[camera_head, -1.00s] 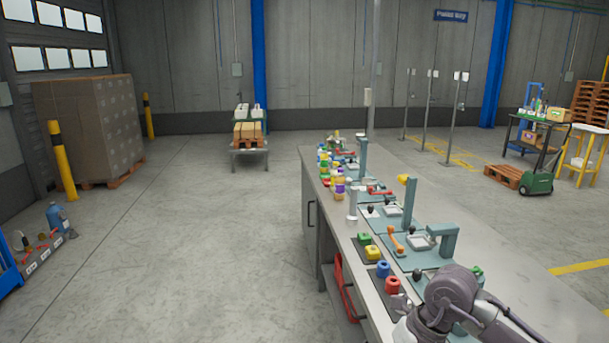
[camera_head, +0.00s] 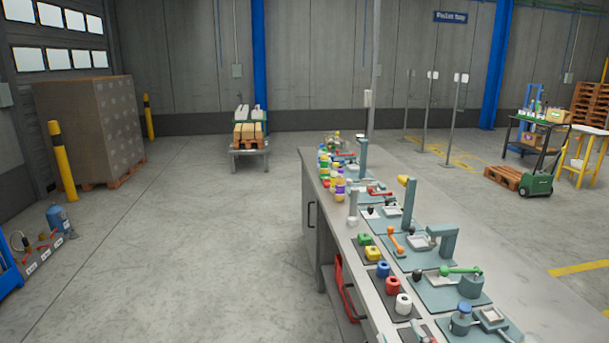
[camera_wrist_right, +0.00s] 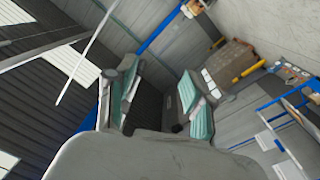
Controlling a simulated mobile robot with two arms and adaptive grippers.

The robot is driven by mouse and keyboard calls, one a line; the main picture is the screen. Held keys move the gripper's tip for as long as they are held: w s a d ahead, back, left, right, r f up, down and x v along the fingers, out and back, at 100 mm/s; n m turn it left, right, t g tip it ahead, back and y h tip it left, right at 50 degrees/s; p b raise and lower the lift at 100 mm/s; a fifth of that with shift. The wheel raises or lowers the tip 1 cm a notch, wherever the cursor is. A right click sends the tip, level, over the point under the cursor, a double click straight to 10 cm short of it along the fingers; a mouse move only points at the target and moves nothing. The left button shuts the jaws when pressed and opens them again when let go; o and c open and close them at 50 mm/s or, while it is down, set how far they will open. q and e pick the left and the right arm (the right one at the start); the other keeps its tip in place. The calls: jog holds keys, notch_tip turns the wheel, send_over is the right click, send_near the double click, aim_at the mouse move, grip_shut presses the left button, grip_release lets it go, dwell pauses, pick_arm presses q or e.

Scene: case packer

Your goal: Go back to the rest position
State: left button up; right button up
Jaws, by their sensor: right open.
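My right gripper (camera_wrist_right: 160,98) shows in the right wrist view, with its two teal-padded fingers apart and nothing between them. The wrist is turned so that this view looks tilted across the hall, away from the bench top. I cannot make out the right gripper clearly in the head view. My left gripper is in neither view. The workbench (camera_head: 345,258) runs along the right of the head view, and no arm covers its near end.
On the bench stand teal fixtures with a green handle (camera_head: 460,270) and an orange handle (camera_head: 395,241). Beside them are a red block (camera_head: 393,286), a white block (camera_head: 403,304) and several bottles. A boxed pallet (camera_head: 88,130) stands at left.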

jog(key=s+d+f+m+g+h, duration=0.1)
jog(key=s+d+f+m+g, duration=0.1)
jog(key=s+f+g, duration=0.4)
jog(key=s+d+f+m+g+h, duration=0.1)
jog(key=s+d+f+m+g, duration=0.2)
jog(key=f, duration=0.5)
jog(key=s+a+f+g+y, duration=0.1)
jog(key=s+f+g, duration=0.25)
jog(key=s, duration=0.35)
jog(key=s+f+g, duration=0.2)
jog(key=s+f, duration=0.2)
jog(key=s, duration=0.4)
notch_tip(320, 180, down, 25)
jog(key=s+n+g, duration=0.1)
jog(key=g, duration=0.1)
jog(key=s+d+f, duration=0.2)
jog(key=s+f, duration=1.5)
jog(key=shift+d+g, duration=0.3)
jog(key=shift+g, duration=0.15)
